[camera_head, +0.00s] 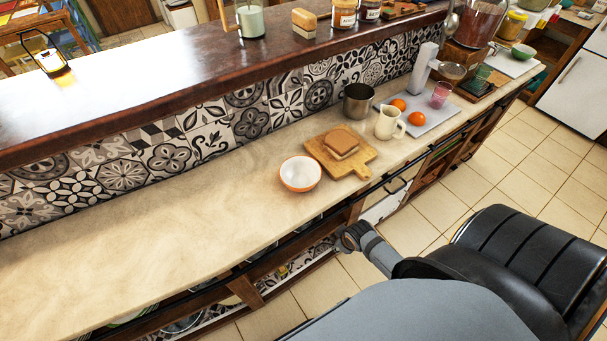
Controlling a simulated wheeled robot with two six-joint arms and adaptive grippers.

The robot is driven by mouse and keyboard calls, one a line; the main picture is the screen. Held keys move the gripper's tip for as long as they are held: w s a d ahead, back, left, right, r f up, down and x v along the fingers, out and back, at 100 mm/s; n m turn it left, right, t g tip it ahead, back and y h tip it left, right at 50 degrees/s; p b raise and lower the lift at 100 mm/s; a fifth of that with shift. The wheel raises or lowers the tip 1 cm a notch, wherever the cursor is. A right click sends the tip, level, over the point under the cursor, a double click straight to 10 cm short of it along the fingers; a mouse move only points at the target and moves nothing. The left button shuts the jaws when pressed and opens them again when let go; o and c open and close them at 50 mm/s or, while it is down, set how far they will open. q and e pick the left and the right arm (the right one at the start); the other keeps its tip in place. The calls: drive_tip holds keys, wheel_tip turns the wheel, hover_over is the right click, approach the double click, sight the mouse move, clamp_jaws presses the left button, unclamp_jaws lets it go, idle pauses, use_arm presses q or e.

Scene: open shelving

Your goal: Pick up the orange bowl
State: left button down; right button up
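The orange bowl (300,174) sits upright on the pale stone counter (190,235), close to its front edge. Its inside is white and orange shows on its outer side. It looks empty. An end of one of my arms, which appears to be my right gripper (350,238), is below and right of the bowl, beyond the counter's front edge and apart from the bowl. It is small and dark, and its fingers cannot be made out. My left gripper is not in view.
A wooden board (355,163) with bread-like slices lies just right of the bowl. Behind are a metal pot (357,101), a cream jug (388,123) and a tray (435,119) with oranges. A raised dark ledge (150,103) runs behind. The counter's left is clear.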

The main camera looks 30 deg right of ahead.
drive_tip(key=w+a+r+n+t+y, duration=0.1)
drive_tip(key=a+r+n, duration=0.2)
drive_tip(key=r, duration=0.6)
drive_tip(key=w+a+r+n, duration=0.2)
drive_tip(key=a+r+n, duration=0.1)
drive_tip(key=r, duration=0.6)
drive_tip(key=w+d+r+n+y, duration=0.2)
drive_tip(key=w+d+r+n, duration=0.7)
drive_tip(key=n, duration=1.1)
drive_tip(key=shift+t, duration=0.4)
drive_tip(key=b+x, duration=0.6)
drive_tip(key=b, duration=0.6)
drive_tip(key=shift+w+d+f, duration=0.1)
drive_tip(key=shift+f, duration=0.2)
drive_tip(key=shift+b, duration=0.45)
use_arm(q)
wheel_tip(320, 180, down, 13)
drive_tip(key=shift+w+a, duration=0.2)
drive_tip(key=shift+w, duration=0.2)
use_arm(e)
drive_tip(key=shift+r, duration=0.15)
